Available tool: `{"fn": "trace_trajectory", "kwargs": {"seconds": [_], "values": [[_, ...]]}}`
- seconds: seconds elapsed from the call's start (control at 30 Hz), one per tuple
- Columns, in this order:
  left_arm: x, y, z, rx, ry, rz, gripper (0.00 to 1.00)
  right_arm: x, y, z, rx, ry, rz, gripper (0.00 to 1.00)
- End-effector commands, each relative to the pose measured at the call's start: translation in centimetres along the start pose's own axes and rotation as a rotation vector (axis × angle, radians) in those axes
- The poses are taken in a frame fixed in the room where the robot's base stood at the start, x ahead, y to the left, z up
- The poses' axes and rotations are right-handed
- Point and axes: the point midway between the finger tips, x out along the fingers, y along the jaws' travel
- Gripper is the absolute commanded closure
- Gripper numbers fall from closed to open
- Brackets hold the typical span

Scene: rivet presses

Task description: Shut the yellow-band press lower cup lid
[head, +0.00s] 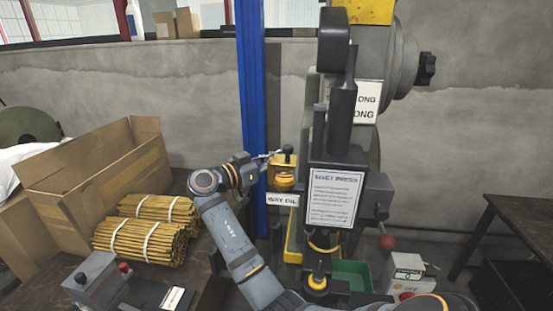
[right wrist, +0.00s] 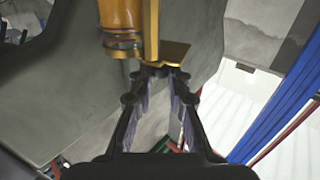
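The yellow-band press (head: 342,110) stands right of centre in the head view, with a yellow band (head: 368,10) at its top. A golden oil cup (head: 284,178) sits on its left side, above a "WAY OIL" label (head: 282,199). In the right wrist view its amber body (right wrist: 120,18) and a flat golden plate, seemingly the lid (right wrist: 172,52), lie just beyond the fingertips. My right gripper (head: 266,156) is beside the cup's top; in the wrist view its fingers (right wrist: 160,76) show a gap between them. Contact with the plate is unclear. My left gripper is out of view.
A blue post (head: 251,80) stands just behind my right gripper. An open cardboard box (head: 90,180) and tied bundles of rods (head: 140,240) are at left. A red-knobbed lever (head: 386,242) and a control box (head: 405,275) are right of the press.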

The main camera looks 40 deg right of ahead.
Motion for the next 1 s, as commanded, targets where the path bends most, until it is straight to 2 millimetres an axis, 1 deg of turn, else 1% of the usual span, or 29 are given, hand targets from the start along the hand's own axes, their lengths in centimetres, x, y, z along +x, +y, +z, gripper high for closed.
{"fn": "trace_trajectory", "kwargs": {"seconds": [0.03,0.07,0.1,0.27,0.37,0.5,0.6,0.8,1.0], "values": [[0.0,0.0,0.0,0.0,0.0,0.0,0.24,0.0,0.0,0.0,0.0,0.0,0.0,0.94],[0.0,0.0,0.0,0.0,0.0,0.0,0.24,0.0,0.0,0.0,0.0,0.0,0.0,0.98],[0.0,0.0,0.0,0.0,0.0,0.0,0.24,0.0,0.0,0.0,0.0,0.0,0.0,1.0],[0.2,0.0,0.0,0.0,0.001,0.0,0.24,0.0,0.0,0.1,0.0,0.0,0.004,1.0],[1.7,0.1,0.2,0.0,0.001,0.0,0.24,0.1,0.0,0.6,0.001,0.0,0.049,1.0],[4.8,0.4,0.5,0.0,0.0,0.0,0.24,0.2,0.2,0.9,0.003,0.0,0.194,1.0],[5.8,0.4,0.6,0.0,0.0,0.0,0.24,0.2,0.4,0.6,0.002,0.001,0.294,1.0],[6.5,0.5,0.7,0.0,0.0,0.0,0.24,0.2,0.7,0.2,-0.001,-0.001,0.404,1.0],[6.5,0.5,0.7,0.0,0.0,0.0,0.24,0.1,0.8,0.0,0.0,-0.001,0.418,1.0]]}}
